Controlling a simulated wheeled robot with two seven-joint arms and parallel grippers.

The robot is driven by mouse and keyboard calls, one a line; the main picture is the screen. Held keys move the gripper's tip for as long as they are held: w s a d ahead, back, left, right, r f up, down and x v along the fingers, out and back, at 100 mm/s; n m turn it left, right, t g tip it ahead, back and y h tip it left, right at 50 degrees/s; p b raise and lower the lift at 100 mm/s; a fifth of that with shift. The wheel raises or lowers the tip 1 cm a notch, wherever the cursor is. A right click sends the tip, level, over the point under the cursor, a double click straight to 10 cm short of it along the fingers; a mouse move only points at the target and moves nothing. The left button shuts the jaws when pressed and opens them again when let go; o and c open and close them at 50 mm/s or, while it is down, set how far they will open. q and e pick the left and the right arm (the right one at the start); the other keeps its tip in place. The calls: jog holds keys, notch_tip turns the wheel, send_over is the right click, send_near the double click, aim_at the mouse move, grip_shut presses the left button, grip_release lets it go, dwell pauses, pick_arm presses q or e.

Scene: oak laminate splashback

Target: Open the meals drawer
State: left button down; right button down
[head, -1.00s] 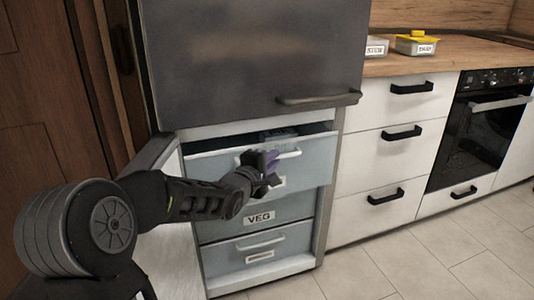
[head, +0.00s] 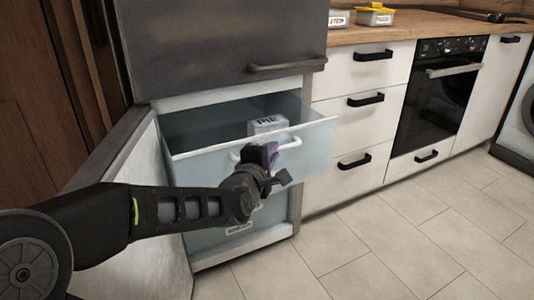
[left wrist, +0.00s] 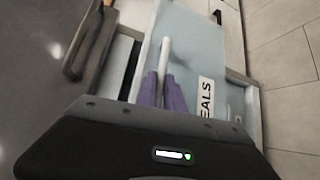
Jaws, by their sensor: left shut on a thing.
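The meals drawer (head: 316,137) is the top drawer of the open lower compartment. It stands pulled well out, and a box labelled PIE (head: 268,125) shows inside it. My left gripper (head: 272,155) is at the drawer's front, shut on its white bar handle (head: 290,144). In the left wrist view the purple fingers (left wrist: 162,92) close around the handle (left wrist: 165,55), beside a label reading "EALS" (left wrist: 206,97). My arm hides part of the drawer front and the drawers below. My right gripper is not in view.
The open lower door (head: 135,205) stands left of the drawer. The dark upper door (head: 215,45) is shut above, its handle (head: 287,66) sticking out. White cabinets (head: 360,115) and an oven (head: 435,100) stand to the right. The tiled floor (head: 400,230) in front is clear.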

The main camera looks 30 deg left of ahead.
pick_arm(q)
jog(key=c, duration=1.5)
grip_release()
jog(key=shift+o, duration=0.2)
jog(key=p+v, duration=0.1)
jog(key=v, duration=0.6)
jog(key=shift+s+p, duration=0.3)
jog(key=shift+s, duration=0.1)
